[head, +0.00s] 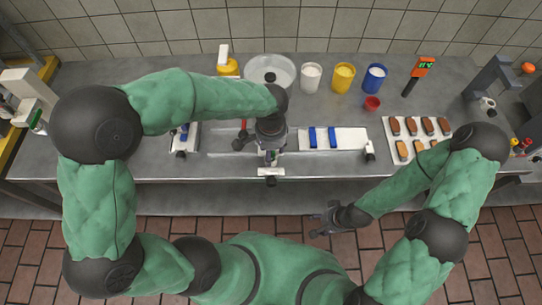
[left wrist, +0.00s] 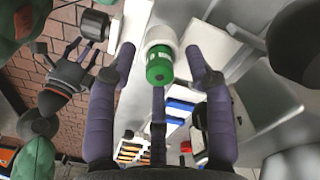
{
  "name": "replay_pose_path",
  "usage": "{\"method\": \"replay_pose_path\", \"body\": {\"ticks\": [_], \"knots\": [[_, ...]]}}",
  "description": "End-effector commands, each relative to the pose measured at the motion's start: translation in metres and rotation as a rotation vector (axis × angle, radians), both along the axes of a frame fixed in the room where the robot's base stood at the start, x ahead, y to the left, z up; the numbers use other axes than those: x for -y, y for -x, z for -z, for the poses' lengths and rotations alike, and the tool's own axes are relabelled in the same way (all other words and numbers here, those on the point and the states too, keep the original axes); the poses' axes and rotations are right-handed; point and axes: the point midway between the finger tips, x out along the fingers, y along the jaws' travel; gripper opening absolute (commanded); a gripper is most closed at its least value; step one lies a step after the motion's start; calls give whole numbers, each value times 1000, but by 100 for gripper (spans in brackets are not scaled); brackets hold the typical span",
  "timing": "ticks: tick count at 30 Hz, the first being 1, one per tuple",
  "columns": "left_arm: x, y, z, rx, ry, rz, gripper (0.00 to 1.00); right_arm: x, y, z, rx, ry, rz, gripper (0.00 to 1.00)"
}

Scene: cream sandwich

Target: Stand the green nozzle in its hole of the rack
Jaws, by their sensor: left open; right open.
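In the left wrist view a green nozzle-like piece (left wrist: 159,70) sits at the end of a white round body, between the fingertips of my left gripper (left wrist: 160,62). The fingers are open, with a gap visible on each side of it. In the head view my left gripper (head: 271,152) points down over the middle of the counter's front part, and its arm hides much of what lies below. My right gripper (head: 326,221) is open and empty, in front of the counter over the floor. I cannot clearly make out the rack; small coloured pieces (head: 520,146) stand at the far right.
A white board with blue strips (head: 334,139) lies right of my left gripper. A tray of brown bars (head: 391,126) is further right. White, yellow (head: 344,77) and blue (head: 375,77) cups, a red cup (head: 372,103) and a clear bowl (head: 285,67) stand behind.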

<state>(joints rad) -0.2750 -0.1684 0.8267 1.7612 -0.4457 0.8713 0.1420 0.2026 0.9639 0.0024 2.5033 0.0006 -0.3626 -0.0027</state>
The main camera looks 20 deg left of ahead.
Motion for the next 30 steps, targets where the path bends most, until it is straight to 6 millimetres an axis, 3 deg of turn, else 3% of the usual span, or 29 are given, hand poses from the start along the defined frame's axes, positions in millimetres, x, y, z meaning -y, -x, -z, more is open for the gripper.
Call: {"method": "replay_pose_path", "body": {"ticks": [1,6,7,20,30], "knots": [[0,0,0,0,0,0,52,0,0,0,0,0,0,54],[0,0,0,0,0,0,4,0,0,0,0,0,0,54],[0,0,0,0,0,0,0,0,0,0,0,0,0,54],[0,0,-4,0,0,1,0,0,0,-1,0,0,0,54],[8,6,-44,3,1,4,0,0,0,-12,0,0,0,54]]}}
